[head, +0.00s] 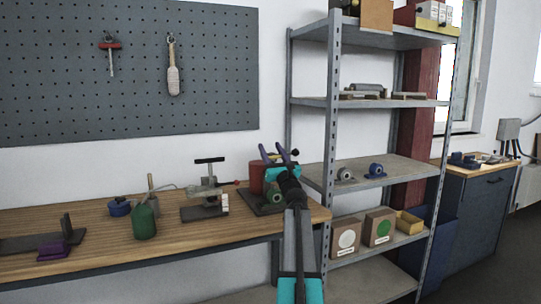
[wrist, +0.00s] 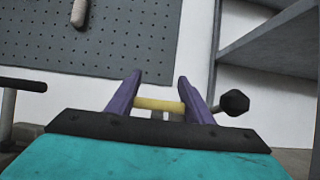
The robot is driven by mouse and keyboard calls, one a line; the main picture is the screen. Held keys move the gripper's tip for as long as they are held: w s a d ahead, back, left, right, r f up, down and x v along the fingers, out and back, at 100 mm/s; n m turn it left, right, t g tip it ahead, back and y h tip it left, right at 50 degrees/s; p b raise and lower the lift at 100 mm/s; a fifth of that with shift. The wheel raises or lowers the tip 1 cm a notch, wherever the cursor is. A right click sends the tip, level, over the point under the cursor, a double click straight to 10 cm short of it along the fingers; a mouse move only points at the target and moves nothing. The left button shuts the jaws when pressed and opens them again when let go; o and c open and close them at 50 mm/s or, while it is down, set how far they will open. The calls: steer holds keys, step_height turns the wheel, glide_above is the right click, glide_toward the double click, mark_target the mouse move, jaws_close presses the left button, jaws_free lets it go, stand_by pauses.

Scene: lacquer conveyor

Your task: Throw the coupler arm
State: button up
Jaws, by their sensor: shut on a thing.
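My gripper (head: 276,152) with purple fingers is above the right end of the wooden workbench (head: 95,224). In the wrist view, the fingers of my gripper (wrist: 158,84) are shut on a yellow bar, which I take to be the coupler arm (wrist: 158,104). A short grey rod with a black knob (wrist: 234,102) sticks out to the right of the right finger. In the head view the black knob (head: 295,152) shows just right of the fingertips, but the bar is hidden.
A press with a black T-handle (head: 209,160) and a green bottle (head: 145,222) are to the left. A metal shelf rack (head: 334,110) rises close on the right. The pegboard (head: 130,70) is behind.

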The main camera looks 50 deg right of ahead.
mark_target(275, 158)
steer(key=shift+s+f+b, duration=0.2)
steer(key=shift+s+b, duration=0.2)
steer(key=shift+b+v, duration=0.95)
steer(key=shift+b, duration=0.15)
steer(key=v, duration=0.1)
steer(key=b+v, duration=0.1)
steer(key=v, duration=0.1)
steer(key=shift+f, duration=0.35)
steer(key=shift+s+f+b, duration=0.1)
steer(key=shift+s+b, duration=0.1)
steer(key=shift+b, duration=0.15)
jaws_close()
steer(key=shift+o, duration=0.6)
jaws_free()
steer(key=shift+s+r, duration=0.1)
steer(key=shift+r, duration=0.15)
steer(key=o, duration=0.4)
steer(key=shift+f, duration=0.1)
steer(key=o, duration=1)
steer(key=shift+w+a, duration=0.1)
steer(key=shift+w, duration=0.2)
steer(key=shift+f, duration=0.1)
